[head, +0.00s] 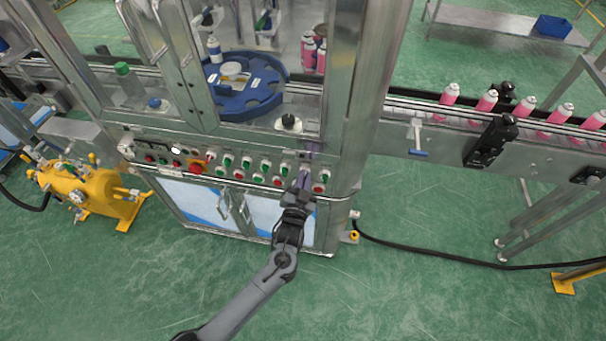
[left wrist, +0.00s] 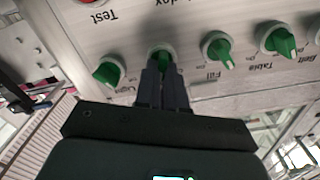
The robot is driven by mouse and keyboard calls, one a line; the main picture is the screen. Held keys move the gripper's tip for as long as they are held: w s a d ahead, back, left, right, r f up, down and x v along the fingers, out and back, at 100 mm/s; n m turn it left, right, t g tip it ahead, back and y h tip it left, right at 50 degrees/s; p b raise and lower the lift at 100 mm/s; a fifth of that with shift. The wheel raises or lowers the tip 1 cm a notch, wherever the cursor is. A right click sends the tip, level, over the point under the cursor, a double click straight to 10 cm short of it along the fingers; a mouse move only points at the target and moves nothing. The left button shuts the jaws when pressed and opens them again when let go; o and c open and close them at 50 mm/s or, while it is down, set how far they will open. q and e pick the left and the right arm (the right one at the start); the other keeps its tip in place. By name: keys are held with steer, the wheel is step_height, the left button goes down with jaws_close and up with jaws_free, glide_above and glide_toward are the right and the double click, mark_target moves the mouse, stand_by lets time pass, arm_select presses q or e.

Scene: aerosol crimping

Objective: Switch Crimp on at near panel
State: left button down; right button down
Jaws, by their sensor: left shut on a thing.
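The near panel (left wrist: 195,28) is a pale metal strip that appears upside down in the left wrist view. It carries a row of green knobs. My left gripper (left wrist: 163,75) is shut on one green knob (left wrist: 158,60), with a finger on each side. The held knob's label is hidden by the fingers, so I cannot read its name. The knob beside it to the right (left wrist: 217,52) is labelled Fill, and one labelled Table (left wrist: 278,41) follows. Another green knob (left wrist: 107,73) is on the left. In the head view my left gripper (head: 301,183) is at the panel's right end.
A red button (left wrist: 100,2) marked Test sits close by. In the head view a conveyor with pink cans (head: 486,101) runs right, a blue turntable (head: 243,100) is inside the machine, and a yellow unit (head: 92,190) stands left. The green floor in front is clear.

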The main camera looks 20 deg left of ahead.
arm_select(q)
steer(key=shift+m+p, duration=0.3)
steer(key=shift+m, duration=0.3)
steer(key=shift+f, duration=0.1)
steer(key=c, duration=1.2)
jaws_free()
steer(key=shift+d, duration=0.1)
